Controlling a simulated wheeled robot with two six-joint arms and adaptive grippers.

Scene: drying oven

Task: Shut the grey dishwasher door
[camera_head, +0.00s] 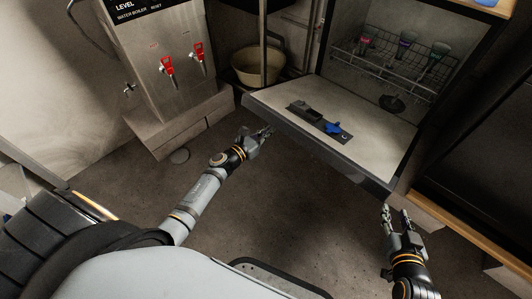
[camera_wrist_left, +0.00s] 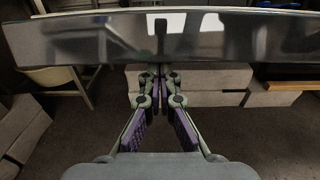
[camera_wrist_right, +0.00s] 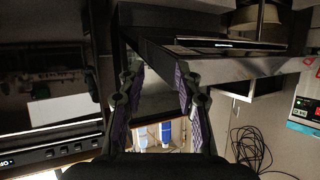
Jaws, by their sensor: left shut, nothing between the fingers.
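The grey dishwasher door (camera_head: 375,128) hangs open, folded down flat in front of the machine in the head view. A dark dispenser with a blue part (camera_head: 333,128) is on its inner face. Its dark front edge spans the left wrist view (camera_wrist_left: 220,38) and crosses the top of the right wrist view (camera_wrist_right: 230,66). My left gripper (camera_head: 266,131) is shut and empty close to the door's left front edge; I cannot tell if it touches. My right gripper (camera_head: 395,209) is open and empty near the door's right front corner, apart from it.
Inside the dishwasher, a wire rack (camera_head: 385,62) holds several coloured items. A steel water boiler (camera_head: 158,60) with red taps stands at the left, and a beige basin (camera_head: 256,68) behind the door. A wooden-edged counter (camera_head: 470,222) is at the right. The floor before the door is clear.

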